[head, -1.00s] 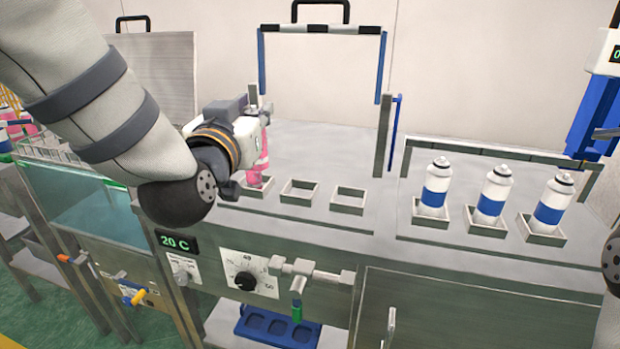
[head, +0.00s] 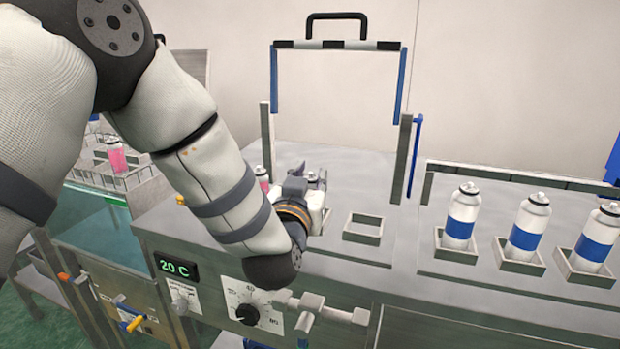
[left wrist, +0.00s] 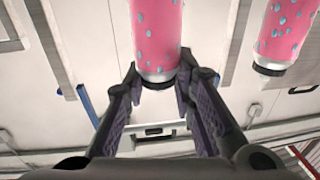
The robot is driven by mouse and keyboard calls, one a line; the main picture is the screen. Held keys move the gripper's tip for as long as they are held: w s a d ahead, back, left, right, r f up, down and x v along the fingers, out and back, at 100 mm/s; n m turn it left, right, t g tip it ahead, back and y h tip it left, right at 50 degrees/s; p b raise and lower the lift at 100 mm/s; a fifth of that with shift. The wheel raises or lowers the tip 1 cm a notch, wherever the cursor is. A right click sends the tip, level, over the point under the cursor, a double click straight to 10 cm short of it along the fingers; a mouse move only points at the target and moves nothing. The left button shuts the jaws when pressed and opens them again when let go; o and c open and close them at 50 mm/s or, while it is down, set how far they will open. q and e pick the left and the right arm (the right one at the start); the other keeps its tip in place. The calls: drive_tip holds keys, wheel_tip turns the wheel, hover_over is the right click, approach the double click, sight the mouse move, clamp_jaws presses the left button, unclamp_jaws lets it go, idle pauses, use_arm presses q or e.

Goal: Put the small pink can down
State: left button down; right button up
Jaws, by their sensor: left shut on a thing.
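My left gripper (head: 305,184) is shut on a small pink can with blue spots (left wrist: 157,35), which shows between the fingers in the left wrist view. In the head view only the metal top of this can shows; the gripper hides its pink body and base. It is over or at the middle of the square holders on the steel bench, and I cannot tell whether it touches down. Another pink can (head: 262,176) stands to its left, partly behind my arm; it also shows in the left wrist view (left wrist: 285,32). My right gripper is not in view.
An empty square holder (head: 363,229) is just right of the gripper. Further right, blue-and-white cans (head: 461,216) stand in holders. A raised guard frame (head: 338,45) with side posts rises behind. A rack with pink cans (head: 116,157) is at the far left.

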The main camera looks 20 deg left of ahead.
use_arm(q)
drive_tip(key=c, duration=1.3)
unclamp_jaws()
drive_tip(key=shift+f, duration=0.15)
drive_tip(key=shift+c, duration=0.2)
drive_tip(key=shift+r, duration=0.2)
drive_tip(key=s+d+p, duration=0.1)
drive_tip(key=s, duration=1.1)
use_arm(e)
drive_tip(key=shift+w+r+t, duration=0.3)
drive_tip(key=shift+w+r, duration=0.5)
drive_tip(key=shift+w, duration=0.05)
